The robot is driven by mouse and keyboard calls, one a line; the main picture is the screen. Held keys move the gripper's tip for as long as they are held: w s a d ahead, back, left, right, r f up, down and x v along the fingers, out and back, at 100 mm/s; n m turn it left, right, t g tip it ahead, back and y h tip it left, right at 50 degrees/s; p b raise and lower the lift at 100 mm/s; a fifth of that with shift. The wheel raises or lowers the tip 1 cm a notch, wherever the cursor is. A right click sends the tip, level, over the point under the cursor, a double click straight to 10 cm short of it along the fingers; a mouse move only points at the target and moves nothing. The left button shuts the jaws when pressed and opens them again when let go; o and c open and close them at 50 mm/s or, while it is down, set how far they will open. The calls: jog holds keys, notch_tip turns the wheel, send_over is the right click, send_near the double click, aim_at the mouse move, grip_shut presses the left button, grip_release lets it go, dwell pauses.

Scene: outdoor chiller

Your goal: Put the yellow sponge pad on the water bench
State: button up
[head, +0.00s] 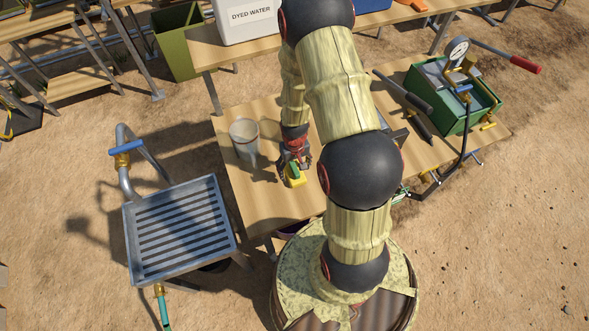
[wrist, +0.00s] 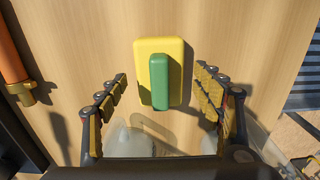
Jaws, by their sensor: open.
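The yellow sponge pad (head: 294,181) with a green grip block on top lies flat on the wooden table (head: 244,190), near its left part. It also shows in the wrist view (wrist: 145,60). My gripper (head: 294,158) is just above it, pointing down. In the wrist view my gripper (wrist: 161,80) is open, its fingers spread left and right of the pad's near end, with nothing held. A slatted grey metal bench with a pipe and blue-handled tap, seemingly the water bench (head: 180,234), stands left of the table. Its slats show at the wrist view's right edge (wrist: 305,75).
A clear cup (head: 243,131) stands close to my gripper on the table. A green crate (head: 423,82) with a gauge pump and black-handled tools are at the right. A "DYED WATER" container (head: 246,20) stands behind on another bench. The slatted top looks clear.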

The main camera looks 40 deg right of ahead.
notch_tip(320, 180, up, 12)
notch_tip(320, 180, up, 8)
jog(key=t, duration=0.1)
send_over(294, 168)
jog(key=w+a, duration=0.2)
jog(key=s+a+r+n+t, duration=0.2)
jog(key=a+r, duration=0.3)
jog(key=r, duration=0.7)
jog(key=s+a+r+t, duration=0.1)
jog(key=s+a+r, duration=0.3)
jog(key=r, duration=0.3)
jog(key=s+a+r+n+t, duration=0.1)
jog(key=s+a+r, duration=0.2)
jog(key=s+r, duration=0.4)
jog(key=shift+s+a+t, duration=0.3)
jog(key=shift+a, duration=0.1)
jog(key=shift+f, duration=0.15)
notch_tip(294, 168, down, 15)
jog(key=b, duration=1.5)
